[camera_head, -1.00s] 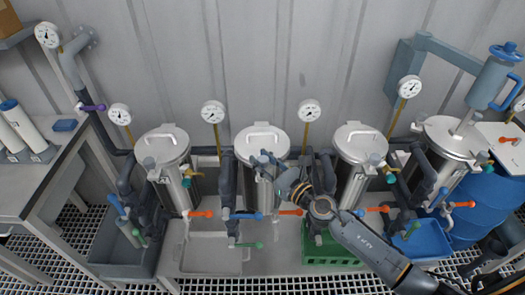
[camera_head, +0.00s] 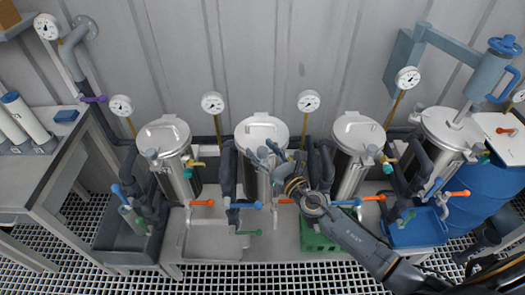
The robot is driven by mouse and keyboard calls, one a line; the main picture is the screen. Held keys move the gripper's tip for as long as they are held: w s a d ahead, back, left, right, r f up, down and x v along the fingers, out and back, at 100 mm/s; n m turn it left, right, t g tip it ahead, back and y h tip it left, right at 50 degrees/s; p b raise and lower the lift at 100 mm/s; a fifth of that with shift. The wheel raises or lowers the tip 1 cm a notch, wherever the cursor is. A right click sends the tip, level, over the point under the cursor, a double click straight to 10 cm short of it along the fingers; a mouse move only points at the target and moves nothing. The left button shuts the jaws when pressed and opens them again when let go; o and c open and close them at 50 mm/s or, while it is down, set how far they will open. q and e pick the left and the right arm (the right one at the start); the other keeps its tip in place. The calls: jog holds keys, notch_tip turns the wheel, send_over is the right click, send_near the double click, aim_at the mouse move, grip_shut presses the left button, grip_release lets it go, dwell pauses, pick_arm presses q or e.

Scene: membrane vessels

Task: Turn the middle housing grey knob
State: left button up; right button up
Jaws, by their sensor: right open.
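The middle housing (camera_head: 262,129) is a shiny metal vessel with a pale round lid and a handle, between two similar vessels. Its grey knob is by the front of the lid, close to my gripper fingers; the fingers largely hide it, and I cannot tell whether they touch it. My right gripper (camera_head: 268,152) comes in from the lower right, its open fingers at the front right edge of this lid. My left gripper is not in view.
Similar housings stand left (camera_head: 164,133) and right (camera_head: 357,130). A vessel with a blue lifting arm (camera_head: 452,125) is at far right. Orange, blue and green valve handles and dark pipes crowd the space between housings. A green crate (camera_head: 318,241) sits below my arm.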

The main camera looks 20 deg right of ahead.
jog(key=v, duration=1.2)
jog(key=s+d+f+m+g+h, duration=0.25)
jog(key=f+m, duration=0.35)
jog(key=f, duration=0.4)
jog(key=s+d+f+m+g+h, duration=0.2)
jog(key=s+d+f+m, duration=0.15)
jog(key=f+m, duration=0.45)
jog(key=s+d+f+m+g+h, duration=0.2)
jog(key=d+f+m, duration=0.2)
jog(key=f, duration=0.8)
jog(key=s+f+m+g, duration=0.5)
jog(key=s+f+m, duration=0.4)
jog(key=s+f, duration=0.4)
jog(key=s+a+f+m+g, duration=0.2)
jog(key=s+a+f+m, duration=0.1)
jog(key=s, duration=0.5)
jog(key=s+a+f+m+g+y, duration=0.1)
jog(key=s+a+f+m+g, duration=0.1)
jog(key=s+f+m, duration=0.3)
jog(key=s+a+m, duration=0.1)
jog(key=s, duration=0.3)
jog(key=shift+a+b, duration=0.3)
jog(key=shift+b, duration=0.05)
